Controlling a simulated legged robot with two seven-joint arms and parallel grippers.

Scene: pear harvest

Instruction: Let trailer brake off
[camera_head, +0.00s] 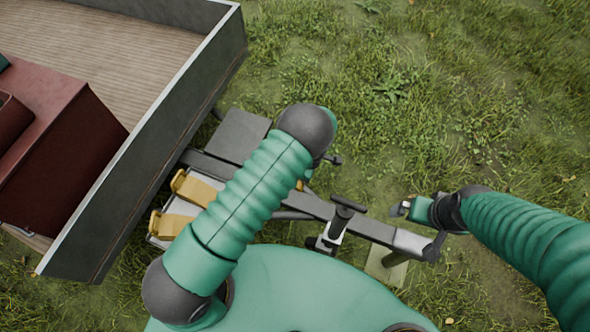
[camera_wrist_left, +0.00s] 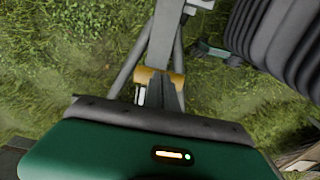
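The trailer (camera_head: 207,62) stands at the left in the head view. Its grey drawbar (camera_head: 370,228) slopes down to the right and also shows in the left wrist view (camera_wrist_left: 163,38), with orange parts (camera_wrist_left: 148,76) at both sides. A dark T-shaped handle (camera_head: 348,203) stands above the drawbar. I cannot tell for sure which part is the brake lever. My left arm crosses over the drawbar and hides its own gripper in the head view. In the left wrist view the green gripper body covers the bottom; its fingers are not clear. My right gripper (camera_head: 402,209) is beside the drawbar's front end, apparently empty.
A dark red box (camera_head: 75,150) lies in the trailer bed. Two yellow pieces (camera_head: 192,188) sit at the trailer's front, with a dark grey flat box (camera_head: 239,135) beside them. A pale block (camera_head: 386,266) is under the drawbar's front end. Open grass lies to the right.

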